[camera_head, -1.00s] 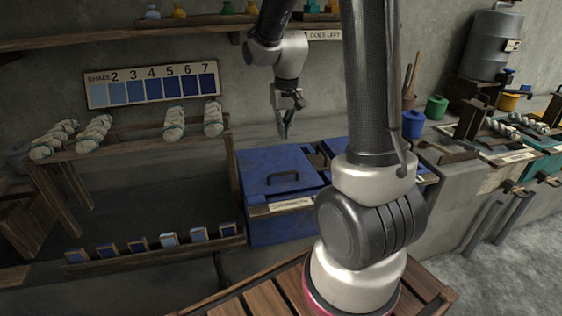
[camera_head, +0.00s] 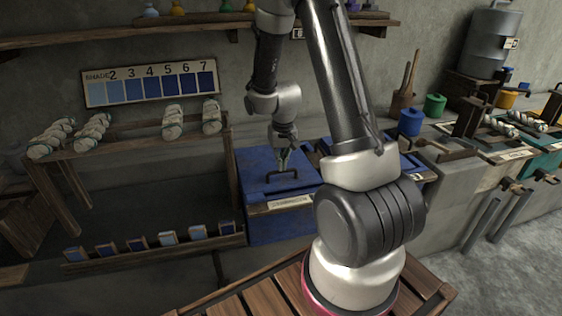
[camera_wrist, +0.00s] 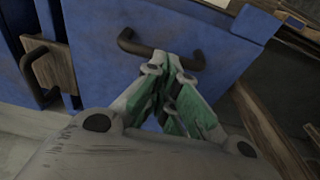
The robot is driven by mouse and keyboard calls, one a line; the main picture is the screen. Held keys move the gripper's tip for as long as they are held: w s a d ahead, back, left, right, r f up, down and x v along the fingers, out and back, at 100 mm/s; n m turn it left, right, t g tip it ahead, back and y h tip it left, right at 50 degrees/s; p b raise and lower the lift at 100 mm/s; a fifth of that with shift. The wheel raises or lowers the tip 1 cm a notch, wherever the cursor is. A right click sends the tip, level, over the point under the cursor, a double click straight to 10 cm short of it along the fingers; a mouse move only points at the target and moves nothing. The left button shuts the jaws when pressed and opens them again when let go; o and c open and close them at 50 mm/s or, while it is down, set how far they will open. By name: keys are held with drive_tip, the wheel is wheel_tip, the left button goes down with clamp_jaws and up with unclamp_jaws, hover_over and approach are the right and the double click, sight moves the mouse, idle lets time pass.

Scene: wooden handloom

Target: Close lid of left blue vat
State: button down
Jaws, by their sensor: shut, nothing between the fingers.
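My gripper (camera_head: 284,168) points down at this handle. In the wrist view the green fingertips (camera_wrist: 172,60) are together, with nothing between them. They are right by the handle (camera_wrist: 140,45), overlapping it in the picture; I cannot tell whether they touch it. The fingers hide part of the handle.
A second blue vat is to the right, partly hidden by my arm; a dark handle (camera_wrist: 32,78) shows in the wrist view. A rack with skeins (camera_head: 130,140) is on the left. A blue pot (camera_head: 411,121) and a green pot (camera_head: 435,105) stand on the right.

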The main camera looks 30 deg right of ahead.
drive_tip(key=shift+s+a+f, duration=0.1)
drive_tip(key=shift+s+f, duration=0.05)
drive_tip(key=shift+f, duration=0.4)
drive_tip(key=shift+s+f, duration=0.15)
drive_tip(key=shift+f, duration=0.4)
drive_tip(key=shift+s+f, duration=0.1)
drive_tip(key=shift+s, duration=0.1)
wheel_tip(320, 180, up, 14)
drive_tip(key=s, duration=0.2)
drive_tip(key=s+a+r+n+t, duration=0.1)
drive_tip(key=s+a+r, duration=0.1)
drive_tip(key=s+r, duration=0.6)
drive_tip(key=s+a+r+n+t, duration=0.1)
drive_tip(key=s+a+r+n, duration=0.1)
drive_tip(key=s+r, duration=0.6)
drive_tip(key=shift+s+a+t, duration=0.3)
drive_tip(key=shift+s, duration=3.25)
